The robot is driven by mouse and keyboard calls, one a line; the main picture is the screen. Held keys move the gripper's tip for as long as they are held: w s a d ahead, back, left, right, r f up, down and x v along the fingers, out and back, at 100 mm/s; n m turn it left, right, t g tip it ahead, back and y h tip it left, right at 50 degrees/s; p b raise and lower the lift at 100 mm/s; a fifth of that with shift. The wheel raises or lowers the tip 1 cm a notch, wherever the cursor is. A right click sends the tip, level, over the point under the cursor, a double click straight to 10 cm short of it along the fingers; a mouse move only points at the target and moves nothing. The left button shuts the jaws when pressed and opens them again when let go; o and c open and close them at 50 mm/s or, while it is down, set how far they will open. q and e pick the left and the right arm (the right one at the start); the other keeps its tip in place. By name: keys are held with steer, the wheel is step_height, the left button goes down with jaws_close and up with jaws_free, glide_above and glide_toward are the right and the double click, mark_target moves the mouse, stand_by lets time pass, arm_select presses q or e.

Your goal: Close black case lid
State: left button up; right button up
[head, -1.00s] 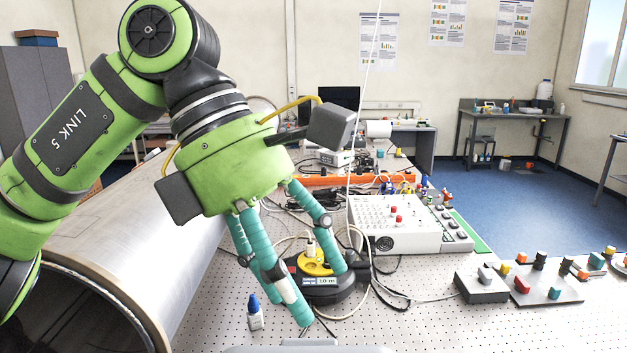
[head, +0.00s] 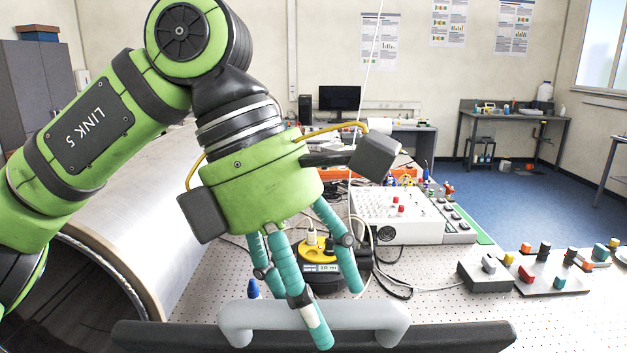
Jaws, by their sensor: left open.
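The black case lid (head: 455,335) shows only as a long dark edge across the bottom of the head view; the rest of the case is out of frame. A thick grey handle (head: 245,317) stands on this edge. My left gripper (head: 318,305) is open, its teal fingers pointing down at the handle. One finger passes in front of the handle's middle; the others end behind or above it. I cannot tell whether any finger touches it. My right gripper is not in view.
A large metal pipe (head: 125,255) lies at left under my left arm. Behind the fingers are a black and yellow device (head: 318,250) and a blue-capped bottle (head: 253,289). A white control box (head: 400,215) and small switch boxes (head: 485,275) stand at right.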

arm_select(q)
steer(key=shift+c, duration=0.4)
steer(key=c, duration=1)
steer(key=shift+s+f+b, duration=0.2)
steer(key=shift+f+b, duration=0.05)
steer(key=shift+b, duration=0.15)
steer(key=s+f+t+b, duration=0.3)
steer(key=s+f+b, duration=0.2)
steer(key=s+b, duration=0.4)
steer(key=shift+s+m+b, duration=0.2)
steer(key=shift+m+b, duration=0.1)
steer(key=shift+b, duration=0.05)
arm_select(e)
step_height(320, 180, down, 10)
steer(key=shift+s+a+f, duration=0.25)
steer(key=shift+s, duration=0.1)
